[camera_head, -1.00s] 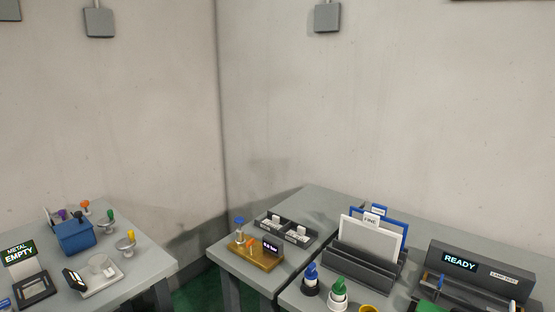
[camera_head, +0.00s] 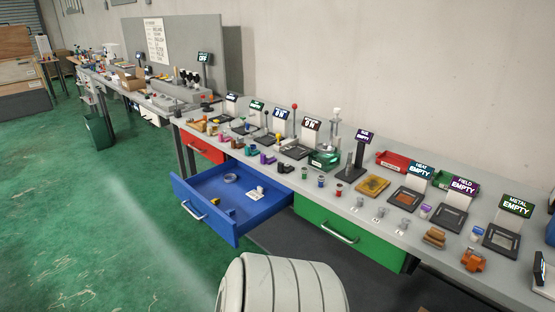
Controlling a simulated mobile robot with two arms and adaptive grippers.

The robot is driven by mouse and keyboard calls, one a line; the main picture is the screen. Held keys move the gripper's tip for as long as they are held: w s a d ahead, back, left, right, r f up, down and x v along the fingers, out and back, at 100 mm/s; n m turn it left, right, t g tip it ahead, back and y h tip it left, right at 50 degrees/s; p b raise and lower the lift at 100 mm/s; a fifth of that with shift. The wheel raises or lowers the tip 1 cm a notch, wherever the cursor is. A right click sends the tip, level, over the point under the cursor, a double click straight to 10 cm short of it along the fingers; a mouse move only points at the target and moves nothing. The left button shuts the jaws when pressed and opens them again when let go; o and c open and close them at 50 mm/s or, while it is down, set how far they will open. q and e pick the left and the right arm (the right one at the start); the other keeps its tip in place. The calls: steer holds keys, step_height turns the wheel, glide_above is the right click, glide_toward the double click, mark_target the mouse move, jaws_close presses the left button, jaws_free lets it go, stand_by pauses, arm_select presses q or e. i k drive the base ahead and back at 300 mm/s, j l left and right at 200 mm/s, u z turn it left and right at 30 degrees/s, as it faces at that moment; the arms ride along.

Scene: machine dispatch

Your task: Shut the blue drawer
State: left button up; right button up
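The blue drawer (camera_head: 256,204) stands pulled far out from under the long grey table (camera_head: 398,160). Its front panel with a light handle (camera_head: 192,209) faces the lower left. A pale ribbed part of mine fills the bottom middle, short of the drawer. Neither of my grippers is in view.
A green drawer (camera_head: 352,233) to the right and a red drawer (camera_head: 205,149) to the left look shut. The tabletop is crowded with small parts, stations and signs. The green floor (camera_head: 90,230) left of the blue drawer is clear.

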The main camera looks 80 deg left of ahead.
mark_target(197, 192)
steer(key=j+u, duration=0.1)
steer(key=u, duration=3.25)
